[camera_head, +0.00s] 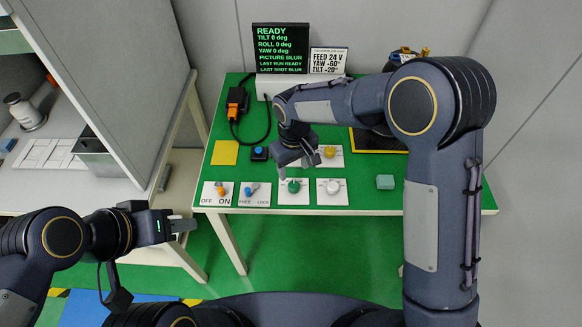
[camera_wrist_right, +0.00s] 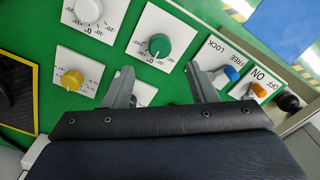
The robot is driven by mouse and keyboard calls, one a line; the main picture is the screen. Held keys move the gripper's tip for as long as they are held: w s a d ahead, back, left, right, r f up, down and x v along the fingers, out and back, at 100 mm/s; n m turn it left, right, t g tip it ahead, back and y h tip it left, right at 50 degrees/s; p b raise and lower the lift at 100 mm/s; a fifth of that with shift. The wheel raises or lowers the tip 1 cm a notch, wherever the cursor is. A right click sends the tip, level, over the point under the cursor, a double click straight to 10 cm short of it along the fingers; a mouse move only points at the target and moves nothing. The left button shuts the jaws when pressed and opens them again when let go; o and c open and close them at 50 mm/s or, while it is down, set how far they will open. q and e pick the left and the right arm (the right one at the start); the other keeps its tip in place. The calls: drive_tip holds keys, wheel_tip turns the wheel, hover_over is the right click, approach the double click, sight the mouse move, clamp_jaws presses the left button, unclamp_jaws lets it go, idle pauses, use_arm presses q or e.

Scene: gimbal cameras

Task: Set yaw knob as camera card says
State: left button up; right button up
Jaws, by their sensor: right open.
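The camera card (camera_head: 328,61) reads FEED 24 V, YAW -60°, TILT -20°. The screen (camera_head: 281,47) reads READY, tilt, roll and yaw 0 deg, PICTURE BLUR. A green knob (camera_head: 293,186), a white knob (camera_head: 333,187) and a yellow knob (camera_head: 329,152) sit on white dial plates; I cannot read which is yaw. The wrist view shows the green knob (camera_wrist_right: 160,44), white knob (camera_wrist_right: 88,10) and yellow knob (camera_wrist_right: 72,80). My right gripper (camera_wrist_right: 158,72) is open and empty above the panel near the green knob, partly hiding another plate. My left gripper (camera_head: 184,226) is off the table's left front; its jaws are unclear.
An OFF/ON switch (camera_head: 219,190) and a FREE/LOCK switch (camera_head: 254,190) stand left of the green knob. A blue button (camera_head: 259,151), yellow square (camera_head: 224,153), black-orange device (camera_head: 237,102) and green block (camera_head: 385,182) are on the table. A grey partition (camera_head: 140,80) stands left.

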sight(294, 185)
wheel_tip(294, 185, down, 8)
drive_tip(key=shift+s+r+p, duration=0.1)
drive_tip(key=shift+r+p, duration=0.15)
drive_tip(key=shift+p, duration=0.25)
drive_tip(key=c, duration=1)
drive_tip(key=shift+o, duration=0.2)
